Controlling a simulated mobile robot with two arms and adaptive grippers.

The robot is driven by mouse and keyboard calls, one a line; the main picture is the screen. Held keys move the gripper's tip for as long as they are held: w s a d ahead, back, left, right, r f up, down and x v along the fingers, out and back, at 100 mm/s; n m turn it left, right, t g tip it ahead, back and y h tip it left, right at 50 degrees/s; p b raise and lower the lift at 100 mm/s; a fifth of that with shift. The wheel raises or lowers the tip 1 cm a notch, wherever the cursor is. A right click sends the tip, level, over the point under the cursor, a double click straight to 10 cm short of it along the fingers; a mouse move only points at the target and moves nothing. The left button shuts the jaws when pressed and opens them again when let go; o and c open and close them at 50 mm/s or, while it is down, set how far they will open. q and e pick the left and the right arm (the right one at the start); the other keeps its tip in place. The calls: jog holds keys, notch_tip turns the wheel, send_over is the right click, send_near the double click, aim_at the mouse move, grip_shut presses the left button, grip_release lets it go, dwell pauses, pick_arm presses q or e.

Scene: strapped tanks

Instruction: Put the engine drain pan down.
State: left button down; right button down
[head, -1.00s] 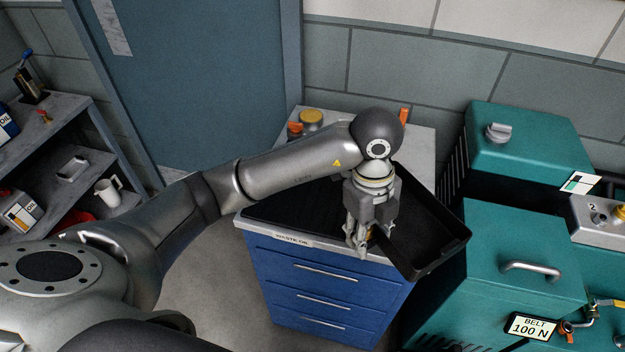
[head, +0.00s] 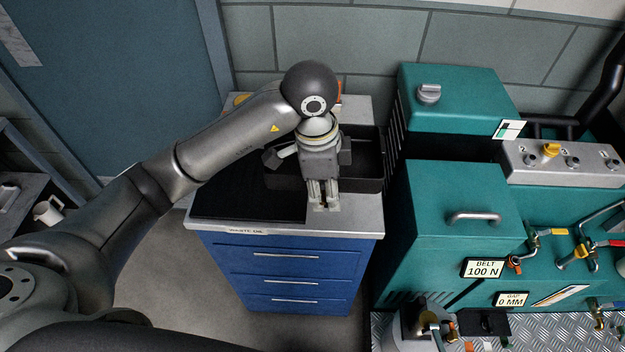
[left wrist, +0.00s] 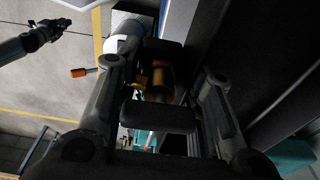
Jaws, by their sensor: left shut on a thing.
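The engine drain pan (head: 368,184) is a black, shallow rectangular tray. In the head view it sits level over the back right of the blue cabinet's grey top. I cannot tell whether its underside fully rests there. My left gripper (head: 324,206) points down at the pan's front side, fingers close together. My left arm and wrist cover the pan's left part.
A black mat (head: 245,192) covers the left of the cabinet top, above a "WASTE OIL" label (head: 247,231). The teal engine housing (head: 465,200) stands close on the right. A tiled wall (head: 340,40) is behind. The front right strip of the top is bare.

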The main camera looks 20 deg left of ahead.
aim_at(291, 182)
pick_arm(q)
jog(key=a+f, duration=0.1)
jog(key=a, duration=0.1)
jog(key=w+a+p, duration=0.1)
jog(key=a, duration=0.2)
jog(key=a+f+p, duration=0.1)
jog(key=a, duration=0.1)
jog(key=shift+w+a+f, duration=0.2)
jog(key=shift+w+f, duration=0.05)
jog(key=shift+f, duration=0.1)
jog(key=a+f, duration=0.2)
jog(key=w+a+f+p, duration=0.1)
jog(key=a+f, duration=0.1)
jog(key=shift+f, duration=0.3)
jog(key=shift+w+a+f+p, duration=0.1)
jog(key=shift+a+f+p, duration=0.25)
jog(key=shift+f, duration=0.3)
jog(key=f, duration=0.1)
jog(key=f+p, duration=0.1)
jog(key=shift+a+f, duration=0.3)
jog(key=shift+f, duration=0.1)
jog(key=shift+w+f+p, duration=0.1)
jog(key=shift+f+p, duration=0.2)
jog(key=shift+f, duration=0.1)
jog(key=c, duration=1)
grip_release()
jog(key=shift+s+f, duration=0.15)
jog(key=shift+s, duration=0.05)
jog(key=shift+o, duration=0.2)
